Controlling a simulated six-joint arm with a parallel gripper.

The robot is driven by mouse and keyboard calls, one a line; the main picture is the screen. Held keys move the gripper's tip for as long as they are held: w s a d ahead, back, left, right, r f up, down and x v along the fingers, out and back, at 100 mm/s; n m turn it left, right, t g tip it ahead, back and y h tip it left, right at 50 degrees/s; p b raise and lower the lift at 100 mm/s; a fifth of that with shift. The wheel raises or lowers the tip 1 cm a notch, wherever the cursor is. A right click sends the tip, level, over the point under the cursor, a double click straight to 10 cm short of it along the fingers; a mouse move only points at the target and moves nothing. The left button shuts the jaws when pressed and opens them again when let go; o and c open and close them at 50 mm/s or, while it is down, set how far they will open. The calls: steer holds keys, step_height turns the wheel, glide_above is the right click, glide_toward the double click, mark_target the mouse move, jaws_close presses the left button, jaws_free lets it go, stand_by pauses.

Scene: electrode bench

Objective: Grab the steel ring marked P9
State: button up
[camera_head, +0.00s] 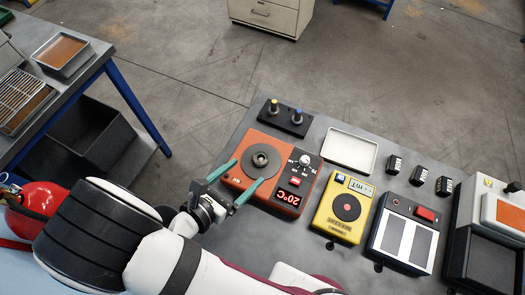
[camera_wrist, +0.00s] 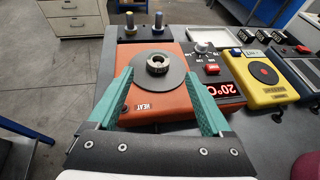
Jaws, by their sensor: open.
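A small steel ring (camera_head: 260,159) sits on the round dark grey plate (camera_head: 246,168) of an orange heater (camera_head: 277,201). In the wrist view the ring (camera_wrist: 157,65) shows near the middle, with a dark hole; I cannot read a P9 mark on it. My gripper (camera_head: 250,171) is open, with its two teal fingers reaching over the heater from the left. In the wrist view the fingers (camera_wrist: 160,75) stand apart on either side of the grey plate, and the ring lies between and slightly beyond their tips. Nothing is held.
Behind the heater is a black stand (camera_head: 288,118) with two knobbed posts. An empty white tray (camera_head: 350,152) lies to its right. A yellow device (camera_head: 343,208), a black-and-white device (camera_head: 404,235) and several small labelled dark blocks (camera_head: 394,164) are farther right.

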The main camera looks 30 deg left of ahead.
mark_target(258, 162)
steer(key=x, duration=0.5)
steer(key=shift+w+a+f, duration=0.1)
steer(key=shift+w+f, duration=0.15)
steer(key=shift+f, duration=0.15)
jaws_close()
